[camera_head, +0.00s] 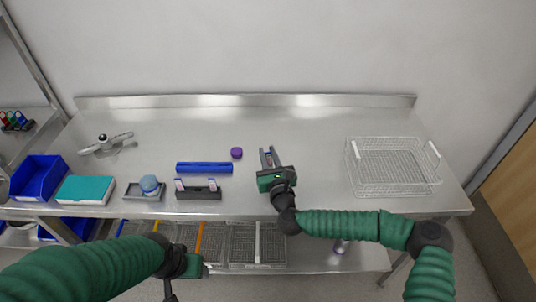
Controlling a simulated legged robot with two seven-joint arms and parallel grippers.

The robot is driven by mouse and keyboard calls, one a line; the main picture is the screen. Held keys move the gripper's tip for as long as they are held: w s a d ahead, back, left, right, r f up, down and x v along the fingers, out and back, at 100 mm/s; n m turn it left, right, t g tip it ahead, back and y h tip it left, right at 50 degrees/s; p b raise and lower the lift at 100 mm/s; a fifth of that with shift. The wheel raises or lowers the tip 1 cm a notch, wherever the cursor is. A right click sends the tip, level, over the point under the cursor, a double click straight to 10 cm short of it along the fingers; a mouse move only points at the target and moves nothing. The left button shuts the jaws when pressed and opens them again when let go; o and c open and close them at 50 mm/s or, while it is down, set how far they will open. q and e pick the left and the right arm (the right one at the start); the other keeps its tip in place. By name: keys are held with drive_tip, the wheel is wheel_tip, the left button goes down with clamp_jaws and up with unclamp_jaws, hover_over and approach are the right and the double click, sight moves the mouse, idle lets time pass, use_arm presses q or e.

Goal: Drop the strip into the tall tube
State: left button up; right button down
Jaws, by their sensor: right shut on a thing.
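My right gripper (268,151) is over the middle of the steel table, its fingers pointing to the back. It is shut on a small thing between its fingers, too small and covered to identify. My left gripper (170,292) is low at the front, in front of the table edge, and partly cut off by the frame. Its jaws do not show clearly. A dark rack (199,195) holds two short upright pieces with pink and blue marks. I cannot pick out the strip or the tall tube for certain.
A blue bar (204,168) and a purple cap (236,152) lie left of my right gripper. A blue round thing (149,184) sits in a grey tray. A teal box (86,190) and blue bin (38,179) stand left. A wire basket (392,190) is right.

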drive_tip(key=shift+f+b, duration=0.4)
drive_tip(key=shift+f, duration=0.1)
drive_tip(key=c, duration=0.7)
unclamp_jaws()
drive_tip(key=shift+r+p, duration=2.25)
drive_tip(key=shift+r, duration=1.35)
